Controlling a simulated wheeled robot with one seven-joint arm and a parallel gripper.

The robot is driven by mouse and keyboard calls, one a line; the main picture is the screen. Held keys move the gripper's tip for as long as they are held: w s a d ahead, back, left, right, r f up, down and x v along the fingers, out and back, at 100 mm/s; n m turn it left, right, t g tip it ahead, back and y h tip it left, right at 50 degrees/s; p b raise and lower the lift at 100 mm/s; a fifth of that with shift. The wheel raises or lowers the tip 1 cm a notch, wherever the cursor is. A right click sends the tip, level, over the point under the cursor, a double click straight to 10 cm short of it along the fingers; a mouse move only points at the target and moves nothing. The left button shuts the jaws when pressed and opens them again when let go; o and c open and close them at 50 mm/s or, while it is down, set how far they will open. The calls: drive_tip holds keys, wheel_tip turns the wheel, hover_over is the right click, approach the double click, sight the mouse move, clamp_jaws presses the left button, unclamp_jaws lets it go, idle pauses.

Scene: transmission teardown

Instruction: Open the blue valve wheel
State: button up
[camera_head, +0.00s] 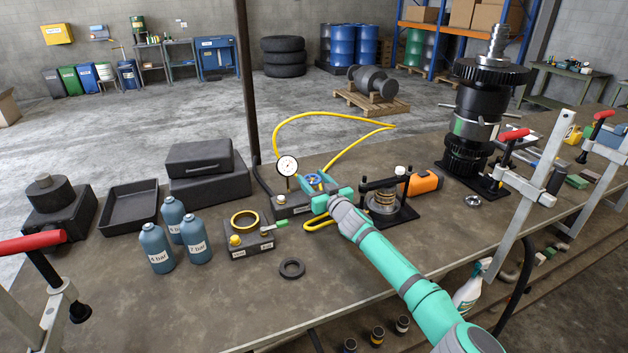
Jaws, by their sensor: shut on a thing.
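A round white pressure gauge (287,166) stands on the left of the same block. My gripper (313,184) is at the end of my teal arm, reaching in from the lower right. Its fingers are shut on the blue valve wheel and cover part of it, so only small blue parts show between them. The wheel's turn position cannot be told.
A press fixture (384,200) stands just right of my gripper, with an orange case (424,182) behind it. Yellow hose (335,115) loops behind the block. Blue bottles (157,247), a box with a brass ring (247,238) and a black ring (292,268) lie left and front.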

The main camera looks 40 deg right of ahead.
drive_tip(key=shift+s+d+f+n+y, duration=0.1)
drive_tip(key=shift+n+y, duration=0.25)
drive_tip(key=shift+y, duration=0.2)
drive_tip(key=shift+s+n+y, duration=0.1)
drive_tip(key=shift+n+y, duration=0.25)
drive_tip(key=shift+y, duration=0.2)
drive_tip(key=shift+f+y, duration=0.1)
drive_tip(key=shift+y, duration=0.2)
drive_tip(key=shift+w, duration=0.1)
drive_tip(key=o, duration=1.1)
drive_tip(key=shift+w, duration=0.2)
drive_tip(key=shift+c, duration=0.2)
drive_tip(key=shift+s+d, duration=0.25)
drive_tip(key=shift+s, duration=0.05)
drive_tip(key=shift+w+a, duration=0.1)
drive_tip(key=shift+a, duration=0.15)
drive_tip(key=shift+s+a, duration=0.1)
drive_tip(key=shift+s, duration=0.15)
drive_tip(key=s, duration=1)
drive_tip(key=shift+s+d, duration=0.3)
drive_tip(key=shift+d, duration=0.15)
